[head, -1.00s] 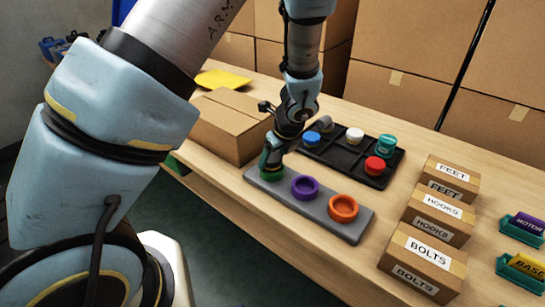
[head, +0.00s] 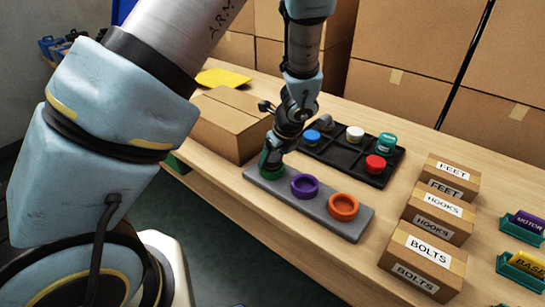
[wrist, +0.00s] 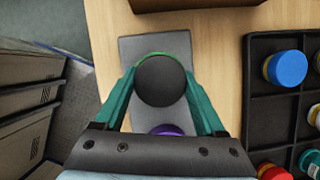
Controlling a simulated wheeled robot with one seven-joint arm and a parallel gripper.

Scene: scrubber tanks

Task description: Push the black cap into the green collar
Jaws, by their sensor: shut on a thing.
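The black cap (wrist: 160,80) is between the two green fingers of my gripper (wrist: 160,85) in the wrist view. My gripper is shut on it. The green collar (wrist: 155,54) shows as a thin green rim behind the cap, which covers most of it. In the head view the green collar (head: 271,174) is at the left end of the grey plate (head: 325,218), directly under my gripper (head: 272,158). The cap cannot be made out there. Whether the cap is inside the collar or just above it, I cannot tell.
A purple collar (head: 305,186) and an orange collar (head: 343,207) are on the same plate. Behind it is a black tray (head: 344,169) with several coloured caps. A cardboard box (head: 228,124) stands close on the left. Labelled boxes (head: 428,260) stand at the right.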

